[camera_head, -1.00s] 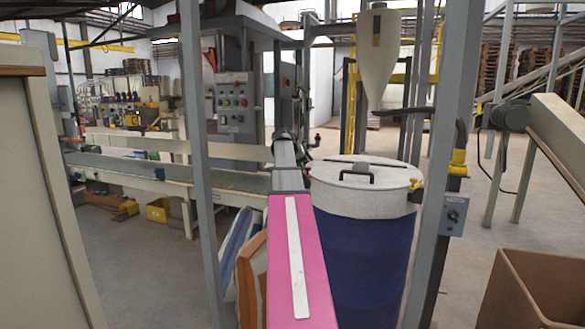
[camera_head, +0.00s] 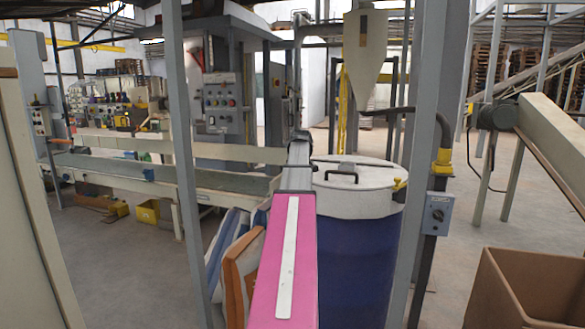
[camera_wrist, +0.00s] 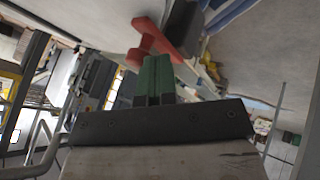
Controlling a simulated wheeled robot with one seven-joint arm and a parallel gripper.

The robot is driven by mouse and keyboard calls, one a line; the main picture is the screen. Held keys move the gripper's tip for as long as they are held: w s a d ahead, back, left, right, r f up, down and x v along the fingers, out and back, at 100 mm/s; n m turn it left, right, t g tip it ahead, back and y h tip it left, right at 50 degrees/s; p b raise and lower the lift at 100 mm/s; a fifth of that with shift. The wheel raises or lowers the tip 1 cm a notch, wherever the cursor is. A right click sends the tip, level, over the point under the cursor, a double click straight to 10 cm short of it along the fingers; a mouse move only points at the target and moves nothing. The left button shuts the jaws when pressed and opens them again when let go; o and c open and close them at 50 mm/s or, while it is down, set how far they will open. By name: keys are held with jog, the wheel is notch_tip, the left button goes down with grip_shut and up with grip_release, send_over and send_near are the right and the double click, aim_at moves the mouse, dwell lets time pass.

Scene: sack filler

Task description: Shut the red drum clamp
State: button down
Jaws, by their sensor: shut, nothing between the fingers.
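A blue drum (camera_head: 360,255) with a white lid (camera_head: 350,195) and a dark lid handle stands right of my pink arm in the head view. A yellow part (camera_head: 400,185) shows on its right rim. In the wrist view a red clamp-like piece (camera_wrist: 150,40) lies just beyond my gripper (camera_wrist: 157,60). The green fingers are shut together with nothing between them. The fingertips appear close to the red piece; I cannot tell whether they touch it. In the head view the red piece and my gripper do not show; my arm covers the drum's left side.
A grey post (camera_head: 425,150) with a switch box (camera_head: 437,214) stands right of the drum. Another post (camera_head: 180,150) stands left. Striped sacks (camera_head: 240,262) lean left of the drum. A cardboard box (camera_head: 525,285) sits at lower right, and a conveyor (camera_head: 130,172) runs behind.

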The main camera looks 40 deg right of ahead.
jog(key=d+n+y, duration=0.1)
jog(key=n, duration=0.1)
jog(key=w+d+n+t+y, duration=0.1)
jog(key=d+n, duration=0.1)
jog(key=n, duration=0.1)
jog(key=shift+d+y, duration=0.15)
jog(key=shift+y, duration=0.25)
jog(key=shift+w+d, duration=0.3)
jog(key=shift+d, duration=0.25)
jog(key=shift+w+d, duration=0.1)
